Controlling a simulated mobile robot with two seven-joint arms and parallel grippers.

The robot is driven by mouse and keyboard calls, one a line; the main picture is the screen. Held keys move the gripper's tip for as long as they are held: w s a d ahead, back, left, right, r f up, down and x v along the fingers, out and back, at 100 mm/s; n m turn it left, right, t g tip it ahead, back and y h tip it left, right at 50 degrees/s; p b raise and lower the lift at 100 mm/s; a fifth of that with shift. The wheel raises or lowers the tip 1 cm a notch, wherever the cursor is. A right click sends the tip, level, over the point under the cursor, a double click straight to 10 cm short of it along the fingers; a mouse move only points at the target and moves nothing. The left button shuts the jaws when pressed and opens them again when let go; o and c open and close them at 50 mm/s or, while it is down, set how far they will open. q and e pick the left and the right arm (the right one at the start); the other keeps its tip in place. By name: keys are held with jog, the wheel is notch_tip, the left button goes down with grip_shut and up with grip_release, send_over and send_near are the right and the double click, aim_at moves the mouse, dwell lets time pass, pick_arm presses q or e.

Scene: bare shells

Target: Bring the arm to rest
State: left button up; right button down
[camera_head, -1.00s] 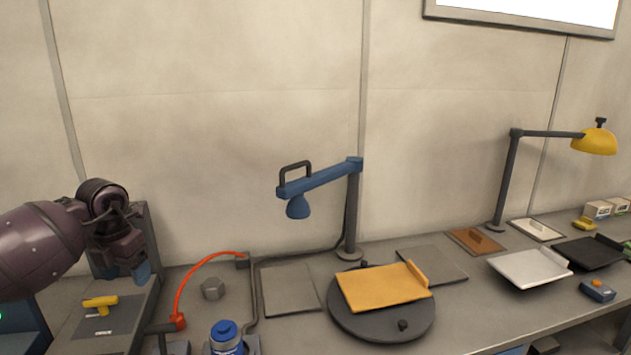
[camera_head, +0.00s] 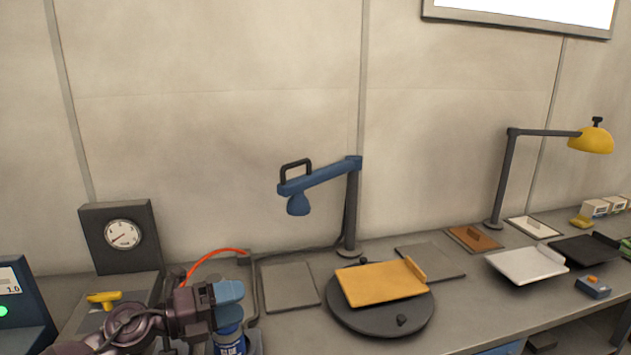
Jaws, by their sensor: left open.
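My left arm comes in low from the left in the head view. Its gripper (camera_head: 229,298) has blue fingertips and is open, pointing right. It is in front of or just above the blue and white canister (camera_head: 230,341), whose top it hides. I cannot tell whether they touch. My right gripper is not in view.
A dark turntable (camera_head: 381,322) with an orange tray (camera_head: 383,283) is right of my gripper. A blue arm on a post (camera_head: 352,208) stands behind it. A gauge box (camera_head: 121,236) and red hose (camera_head: 216,255) are behind my arm. A grey plate (camera_head: 289,286) lies between.

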pick_arm(q)
jog(key=s+a+f+n+t+y, duration=0.35)
jog(key=a+n+t+y, duration=0.2)
jog(key=n+y, duration=0.6)
jog(key=s+a+f+n+t+y, duration=0.3)
jog(key=s+a+n+t+y, duration=0.25)
jog(key=n, duration=1.05)
jog(key=s+a+f+n+g, duration=0.1)
jog(key=s+f+n+g, duration=0.1)
jog(key=s+f+g, duration=0.4)
jog(key=s+f+n+g, duration=0.2)
jog(key=s+n+g, duration=0.15)
jog(key=s, duration=0.55)
jog(key=s+a+f+n+g, duration=0.1)
jog(key=s+f+g, duration=0.35)
jog(key=s, duration=0.25)
jog(key=w+f+t+b, duration=0.3)
jog(key=f+b, duration=0.2)
jog(key=f, duration=0.5)
jog(key=w+f+t+h+b, duration=0.1)
jog(key=w+f+t+b, duration=0.2)
jog(key=f, duration=0.7)
jog(key=shift+w+d+f+t+b, duration=0.15)
jog(key=shift+w+f+t+b, duration=0.2)
jog(key=shift+b, duration=0.65)
